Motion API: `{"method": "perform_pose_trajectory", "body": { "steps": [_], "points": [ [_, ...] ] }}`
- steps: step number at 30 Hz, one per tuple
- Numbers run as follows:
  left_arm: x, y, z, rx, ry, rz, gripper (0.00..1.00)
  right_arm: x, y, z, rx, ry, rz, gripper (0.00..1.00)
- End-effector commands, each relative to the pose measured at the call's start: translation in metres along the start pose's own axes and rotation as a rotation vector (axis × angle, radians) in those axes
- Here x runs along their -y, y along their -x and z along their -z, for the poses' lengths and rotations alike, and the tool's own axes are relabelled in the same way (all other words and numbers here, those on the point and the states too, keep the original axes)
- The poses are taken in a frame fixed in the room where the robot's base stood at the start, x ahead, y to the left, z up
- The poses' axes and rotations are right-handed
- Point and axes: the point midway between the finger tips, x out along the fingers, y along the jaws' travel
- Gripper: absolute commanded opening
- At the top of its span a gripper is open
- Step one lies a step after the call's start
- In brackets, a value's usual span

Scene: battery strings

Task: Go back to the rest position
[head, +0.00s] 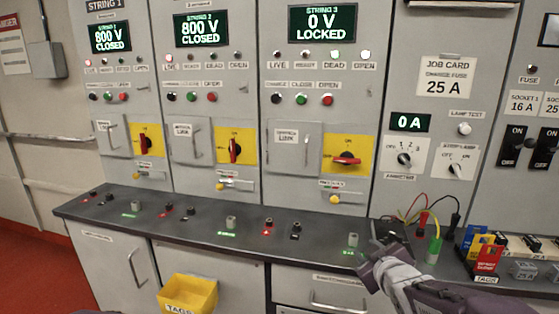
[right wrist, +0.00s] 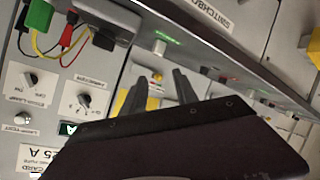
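My right gripper (head: 378,232) is over the right part of the dark bench top (head: 190,228), close to a small green-lit post (head: 353,240). In the right wrist view its two dark fingers (right wrist: 160,90) stand apart with nothing visible between them. My left gripper is not in view. The String 3 panel display (head: 322,22) reads 0 V LOCKED, and its red handle (head: 346,159) lies level on a yellow plate. The String 1 (head: 109,37) and String 2 (head: 196,30) displays read 800 V CLOSED, and their red handles point upright.
A meter with red, yellow and black leads (head: 425,218) is right of my right gripper. Coloured tag blocks (head: 485,255) stand farther right. Small posts and terminals line the bench. A yellow TAGS bin (head: 188,295) hangs on the front at left.

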Motion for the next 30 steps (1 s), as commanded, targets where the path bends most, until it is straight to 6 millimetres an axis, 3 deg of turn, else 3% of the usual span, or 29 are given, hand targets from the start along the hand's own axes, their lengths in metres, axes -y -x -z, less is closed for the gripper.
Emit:
{"method": "perform_pose_trajectory", "body": {
  "steps": [3,7,12,16,18,24,30],
  "points": [
    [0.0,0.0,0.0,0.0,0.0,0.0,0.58,0.059,0.004,-0.049,0.181,-0.098,0.13,0.35],
    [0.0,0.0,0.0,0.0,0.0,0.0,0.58,0.12,0.031,-0.113,0.44,-0.226,0.253,0.35],
    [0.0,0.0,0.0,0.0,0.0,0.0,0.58,0.168,0.084,-0.178,0.763,-0.395,0.33,0.35],
    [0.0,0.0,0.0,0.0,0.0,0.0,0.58,0.193,0.133,-0.21,1.012,-0.539,0.349,0.35],
    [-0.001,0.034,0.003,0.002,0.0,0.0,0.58,0.175,0.149,-0.185,1.033,-0.563,0.339,0.35],
    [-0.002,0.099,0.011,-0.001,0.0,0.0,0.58,0.141,0.174,-0.136,1.029,-0.559,0.339,0.35],
    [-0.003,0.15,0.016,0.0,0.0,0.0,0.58,0.113,0.194,-0.097,1.028,-0.558,0.339,0.35]
  ]
}}
